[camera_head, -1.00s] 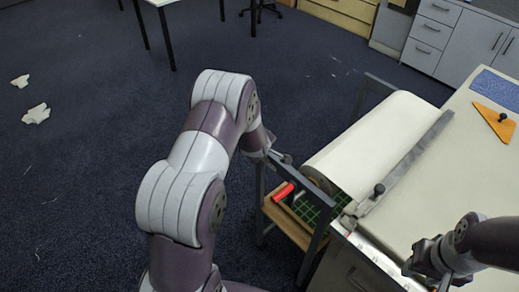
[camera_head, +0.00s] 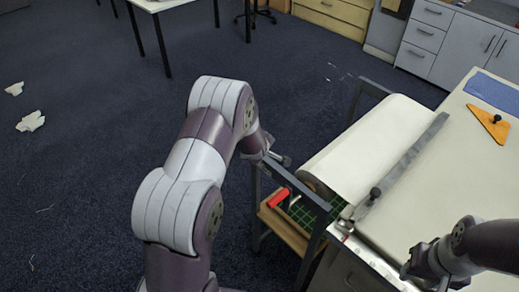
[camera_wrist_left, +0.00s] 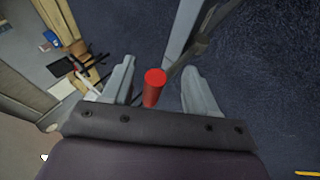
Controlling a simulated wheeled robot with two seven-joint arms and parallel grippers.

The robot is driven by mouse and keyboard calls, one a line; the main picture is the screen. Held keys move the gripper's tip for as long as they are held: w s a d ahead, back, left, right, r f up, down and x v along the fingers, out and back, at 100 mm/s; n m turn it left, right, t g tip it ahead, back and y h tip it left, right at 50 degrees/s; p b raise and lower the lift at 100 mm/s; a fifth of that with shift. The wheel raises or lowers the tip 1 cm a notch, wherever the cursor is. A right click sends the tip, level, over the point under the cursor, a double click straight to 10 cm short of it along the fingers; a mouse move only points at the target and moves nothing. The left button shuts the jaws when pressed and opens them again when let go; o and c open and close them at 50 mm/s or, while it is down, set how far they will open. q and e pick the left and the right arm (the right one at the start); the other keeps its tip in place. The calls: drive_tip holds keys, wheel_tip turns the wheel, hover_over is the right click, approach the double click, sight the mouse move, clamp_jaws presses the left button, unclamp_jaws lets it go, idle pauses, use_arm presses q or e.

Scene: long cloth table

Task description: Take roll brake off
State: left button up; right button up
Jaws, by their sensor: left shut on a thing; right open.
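The paper roll (camera_head: 345,160) lies in a dark frame at the table's left end, its sheet running onto the table. A red brake handle (camera_head: 279,199) shows at the near end of the roll, by a pale curved lever. My left gripper (camera_head: 281,160) is mostly hidden behind its own wrist in the head view. In the left wrist view its two fingers (camera_wrist_left: 158,85) stand on either side of the red handle (camera_wrist_left: 153,88), seen nearly end-on; the contact is hard to make out. My right gripper (camera_head: 425,262) is open over the table's near edge, away from the roll.
A straight bar with a black knob (camera_head: 375,193) lies across the paper. An orange triangle (camera_head: 488,124) and a blue mat (camera_head: 495,92) lie on the table's far side. The frame's dark rail (camera_head: 290,182) runs close to my left gripper.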

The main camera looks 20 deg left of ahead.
use_arm(q)
drive_tip(key=shift+w+d, duration=0.1)
drive_tip(key=shift+w, duration=0.2)
use_arm(e)
drive_tip(key=shift+w, duration=0.1)
use_arm(q)
drive_tip(key=shift+r, duration=0.2)
use_arm(e)
drive_tip(key=shift+f, duration=0.1)
use_arm(q)
drive_tip(key=shift+s+r, duration=0.15)
drive_tip(key=shift+r, duration=0.05)
drive_tip(key=v, duration=1.2)
drive_tip(key=shift+s+f, duration=0.2)
drive_tip(key=shift+s, duration=0.05)
use_arm(e)
drive_tip(key=shift+w+f, duration=0.15)
drive_tip(key=shift+w, duration=0.1)
